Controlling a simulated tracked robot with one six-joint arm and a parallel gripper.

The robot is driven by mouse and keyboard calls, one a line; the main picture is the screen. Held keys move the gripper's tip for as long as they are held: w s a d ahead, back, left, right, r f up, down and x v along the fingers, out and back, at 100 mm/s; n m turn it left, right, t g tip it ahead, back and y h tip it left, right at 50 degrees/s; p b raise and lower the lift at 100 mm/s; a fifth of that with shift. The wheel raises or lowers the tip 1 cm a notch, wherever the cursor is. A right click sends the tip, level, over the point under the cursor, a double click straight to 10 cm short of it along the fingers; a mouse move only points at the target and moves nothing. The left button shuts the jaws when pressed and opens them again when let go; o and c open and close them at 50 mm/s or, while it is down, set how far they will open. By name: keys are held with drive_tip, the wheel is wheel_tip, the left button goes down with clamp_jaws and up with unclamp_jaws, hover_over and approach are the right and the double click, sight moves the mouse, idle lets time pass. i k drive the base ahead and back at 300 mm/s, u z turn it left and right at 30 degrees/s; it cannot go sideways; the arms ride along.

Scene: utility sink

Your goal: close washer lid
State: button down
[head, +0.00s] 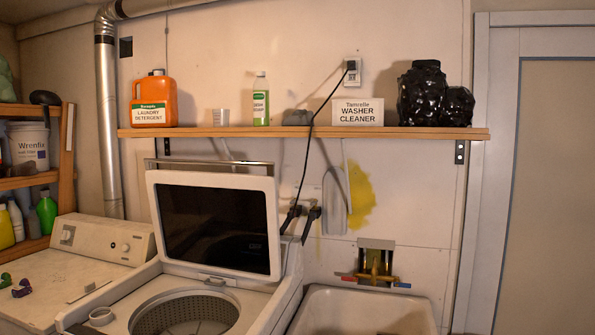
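The washer lid (160,223) stands raised, tilted slightly back, at the rear of the washer. It has a white frame around a dark glass panel. The washer (262,304) is white, and its open top shows a round metal drum (187,315) with a perforated wall. The bottom of the picture cuts off the front of the washer. My gripper is not in this view, so I cannot see where it is or what it holds.
A utility sink (365,300) stands right of the washer, below a valve box (376,262). A white dryer (65,265) stands left. A wooden shelf (225,132) with bottles and boxes hangs above the lid. A black cord (309,140) hangs just right of the lid.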

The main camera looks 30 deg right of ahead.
sight(225, 222)
drive_tip(key=u, duration=0.05)
drive_tip(key=i, duration=1)
drive_tip(key=z, duration=0.1)
